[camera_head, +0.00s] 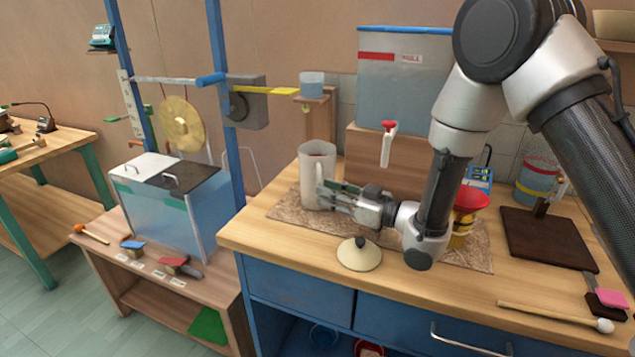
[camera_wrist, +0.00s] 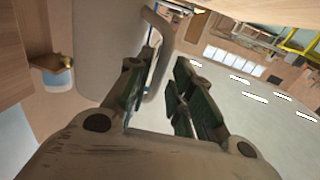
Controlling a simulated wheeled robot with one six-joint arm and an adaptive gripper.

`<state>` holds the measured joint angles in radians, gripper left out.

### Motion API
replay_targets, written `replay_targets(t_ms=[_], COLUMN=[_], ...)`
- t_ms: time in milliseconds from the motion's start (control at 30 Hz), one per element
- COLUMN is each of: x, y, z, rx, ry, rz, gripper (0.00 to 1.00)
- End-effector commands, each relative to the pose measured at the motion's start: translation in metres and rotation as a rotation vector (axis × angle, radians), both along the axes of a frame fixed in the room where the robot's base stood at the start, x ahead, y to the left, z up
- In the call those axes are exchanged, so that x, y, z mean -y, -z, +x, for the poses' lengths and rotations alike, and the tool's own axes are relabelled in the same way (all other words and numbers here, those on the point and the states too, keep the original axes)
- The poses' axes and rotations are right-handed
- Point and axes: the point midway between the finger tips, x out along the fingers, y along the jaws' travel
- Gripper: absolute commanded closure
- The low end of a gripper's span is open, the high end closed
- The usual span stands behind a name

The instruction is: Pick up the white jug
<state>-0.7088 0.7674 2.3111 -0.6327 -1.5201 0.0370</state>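The white jug (camera_head: 318,160) stands upright on a brown mat (camera_head: 290,208) on the wooden workbench. My gripper (camera_head: 330,192) reaches in from the right, low against the jug's near side. In the wrist view the jug's pale body (camera_wrist: 105,45) fills the upper left, and its handle (camera_wrist: 165,55) curves down between my two fingers. My gripper (camera_wrist: 163,80) is open there, with a gap between the fingers. I cannot tell whether a finger touches the handle or the body.
A large lidded tank (camera_head: 400,75) with a red tap stands behind. A cream disc with a dark knob (camera_head: 359,256) lies in front of my gripper. A red-topped yellow object (camera_head: 468,205) is close to my wrist. A dark board (camera_head: 548,238) and a mallet (camera_head: 555,315) lie at right.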

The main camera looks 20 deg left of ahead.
Motion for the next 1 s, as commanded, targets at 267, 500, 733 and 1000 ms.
replay_targets(t_ms=[267, 500, 733, 1000], x=[-0.031, -0.032, -0.032, -0.032], y=[0.0, 0.0, 0.0, -0.001], z=[0.007, 0.007, 0.007, 0.008], rx=[0.0, 0.0, 0.0, 0.001], ry=[0.0, 0.001, 0.0, 0.0], rz=[0.0, 0.0, 0.0, 0.002], gripper=[0.78, 0.85, 1.0, 1.0])
